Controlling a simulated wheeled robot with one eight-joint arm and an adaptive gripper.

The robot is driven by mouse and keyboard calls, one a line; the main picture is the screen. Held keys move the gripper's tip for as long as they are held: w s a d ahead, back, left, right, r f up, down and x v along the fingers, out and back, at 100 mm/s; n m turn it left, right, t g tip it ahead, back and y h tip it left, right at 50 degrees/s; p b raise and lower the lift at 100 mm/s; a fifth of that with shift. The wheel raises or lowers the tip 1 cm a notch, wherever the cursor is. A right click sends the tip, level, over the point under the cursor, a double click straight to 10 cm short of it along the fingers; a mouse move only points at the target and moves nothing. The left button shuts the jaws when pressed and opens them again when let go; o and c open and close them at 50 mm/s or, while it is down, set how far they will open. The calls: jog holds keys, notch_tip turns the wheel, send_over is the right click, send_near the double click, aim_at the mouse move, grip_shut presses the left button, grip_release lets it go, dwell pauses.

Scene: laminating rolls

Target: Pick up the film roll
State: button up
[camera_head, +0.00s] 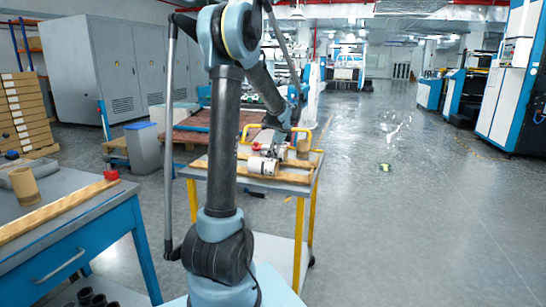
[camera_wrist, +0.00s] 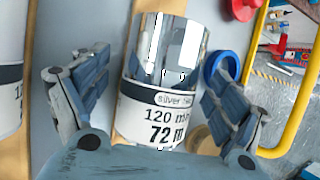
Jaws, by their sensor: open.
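The film roll (camera_wrist: 165,95) is a shiny silver cylinder with a white and dark label reading "silver", "120 m" and "72 m". In the head view, a white-labelled roll (camera_head: 262,166) lies on the cart top, below my gripper (camera_head: 279,143). In the wrist view, my gripper (camera_wrist: 156,78) is open, with one blue-grey finger on each side of the film roll. Gaps show between the fingers and the roll. The palm hides what lies beyond the roll's lower end, and the depth between fingers and roll is hard to tell.
The cart (camera_head: 314,172) has wooden strips and a yellow rail (camera_wrist: 299,95). Another roll (camera_wrist: 10,70) lies at the left edge of the wrist view. A blue ring (camera_wrist: 222,65) and a red piece (camera_wrist: 242,8) are close by on the right. A blue workbench (camera_head: 95,235) stands left.

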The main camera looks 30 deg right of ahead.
dwell(0.3)
jog(key=shift+a+f, duration=0.1)
jog(key=c, duration=1.4)
